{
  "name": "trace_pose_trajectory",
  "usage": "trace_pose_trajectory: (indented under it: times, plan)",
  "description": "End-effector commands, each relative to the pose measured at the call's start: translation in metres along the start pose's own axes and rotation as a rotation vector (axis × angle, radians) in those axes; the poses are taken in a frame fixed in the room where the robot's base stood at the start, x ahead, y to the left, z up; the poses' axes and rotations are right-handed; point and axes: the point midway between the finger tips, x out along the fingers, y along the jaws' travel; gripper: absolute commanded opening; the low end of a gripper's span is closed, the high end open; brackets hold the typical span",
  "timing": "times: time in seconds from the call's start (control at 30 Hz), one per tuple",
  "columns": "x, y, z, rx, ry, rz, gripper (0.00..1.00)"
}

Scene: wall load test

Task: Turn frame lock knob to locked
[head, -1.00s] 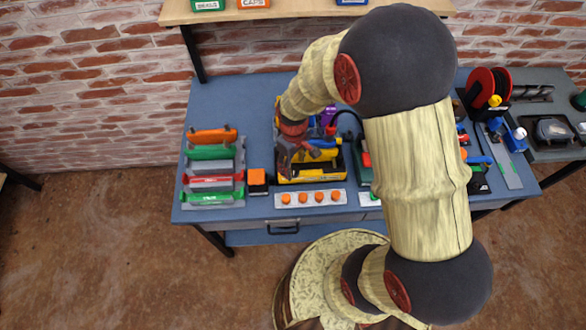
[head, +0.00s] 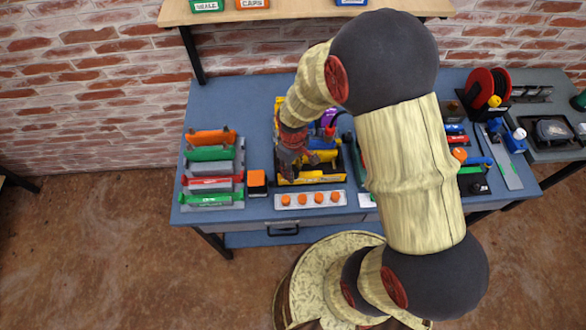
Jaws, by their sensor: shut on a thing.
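A yellow and black frame (head: 335,178) stands on the blue bench, with yellow and blue parts in it. My gripper (head: 287,174) reaches down over the left side of this frame, fingers pointing down. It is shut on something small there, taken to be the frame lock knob. The knob is hidden behind the fingers and wrist, so its setting cannot be read.
A rack with orange, green and red bars (head: 213,170) stands at the left, with an orange block (head: 257,179) beside it. A pale strip with several orange knobs (head: 311,199) lies in front. A red reel (head: 487,86) and tools stand right. My arm covers the bench's middle right.

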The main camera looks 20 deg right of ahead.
Motion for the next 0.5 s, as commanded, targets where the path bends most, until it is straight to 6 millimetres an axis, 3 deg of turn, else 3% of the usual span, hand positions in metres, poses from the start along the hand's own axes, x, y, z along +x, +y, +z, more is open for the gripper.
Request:
trace_pose_trajectory:
  times: [0.33, 0.5]
  plan:
    - [-0.0001, -0.0001, 0.0000, 0.000, 0.000, 0.000, 0.06]
    - [-0.0002, -0.0001, 0.0000, 0.009, 0.000, 0.000, 0.05]
